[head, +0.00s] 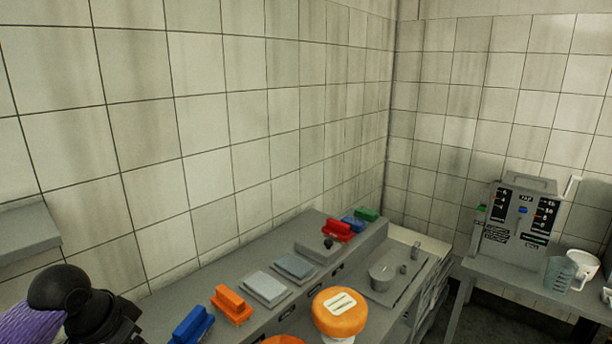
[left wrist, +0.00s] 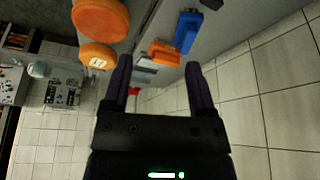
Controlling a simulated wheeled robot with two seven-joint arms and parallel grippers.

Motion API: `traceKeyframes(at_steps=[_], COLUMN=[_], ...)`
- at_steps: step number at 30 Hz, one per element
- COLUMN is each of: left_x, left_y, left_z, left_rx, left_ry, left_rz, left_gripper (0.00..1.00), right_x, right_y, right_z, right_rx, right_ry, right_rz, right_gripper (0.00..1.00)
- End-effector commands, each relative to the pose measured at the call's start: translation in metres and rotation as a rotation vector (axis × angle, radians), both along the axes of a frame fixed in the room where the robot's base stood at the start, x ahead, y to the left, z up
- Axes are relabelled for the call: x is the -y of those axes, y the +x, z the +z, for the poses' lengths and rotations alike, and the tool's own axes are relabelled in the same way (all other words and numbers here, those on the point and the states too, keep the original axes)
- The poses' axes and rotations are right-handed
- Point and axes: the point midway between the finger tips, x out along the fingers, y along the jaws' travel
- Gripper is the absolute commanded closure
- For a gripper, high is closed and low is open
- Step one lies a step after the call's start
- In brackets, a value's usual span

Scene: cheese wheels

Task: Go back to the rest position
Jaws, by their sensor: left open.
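My left arm shows at the lower left of the head view, but its fingers are not seen there. In the left wrist view my left gripper (left wrist: 157,88) is open, its two dark fingers apart with nothing between them. Beyond the fingertips is the grey counter with its coloured brushes. An orange cheese wheel (head: 339,312) with a pale label stands in front of the counter in the head view; it also shows in the left wrist view (left wrist: 98,56). A second orange wheel (head: 283,340) is cut off by the bottom edge. My right gripper is not in view.
The grey counter (head: 250,325) along the tiled wall bears a blue brush (head: 193,326), an orange brush (head: 232,304), grey pads (head: 264,287) and a red brush (head: 339,229). A control box (head: 518,222) and jugs (head: 560,273) stand on the right table.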

Motion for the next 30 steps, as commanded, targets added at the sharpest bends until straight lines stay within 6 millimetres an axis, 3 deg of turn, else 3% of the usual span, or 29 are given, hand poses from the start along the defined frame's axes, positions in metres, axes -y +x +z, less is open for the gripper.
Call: traceKeyframes(at_steps=[8, 12, 18, 24, 30], left_x=[0.057, 0.089, 0.122, 0.133, 0.122], left_y=[-0.038, -0.071, -0.125, -0.178, -0.230], left_z=[-0.064, -0.093, -0.118, -0.124, -0.119], left_rx=[-0.036, -0.037, -0.034, -0.041, -0.070], left_ry=[0.020, 0.012, -0.012, -0.019, 0.022], left_rz=[-0.100, -0.124, -0.083, 0.042, 0.223], left_gripper=[0.27, 0.27, 0.27, 0.27, 0.27], right_x=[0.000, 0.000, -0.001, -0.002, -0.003], right_y=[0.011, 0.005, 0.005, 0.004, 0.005], right_z=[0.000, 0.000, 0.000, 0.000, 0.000], right_rx=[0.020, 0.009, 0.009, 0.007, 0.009], right_ry=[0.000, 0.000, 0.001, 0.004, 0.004], right_rz=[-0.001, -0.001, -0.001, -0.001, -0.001], right_gripper=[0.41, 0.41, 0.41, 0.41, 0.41])
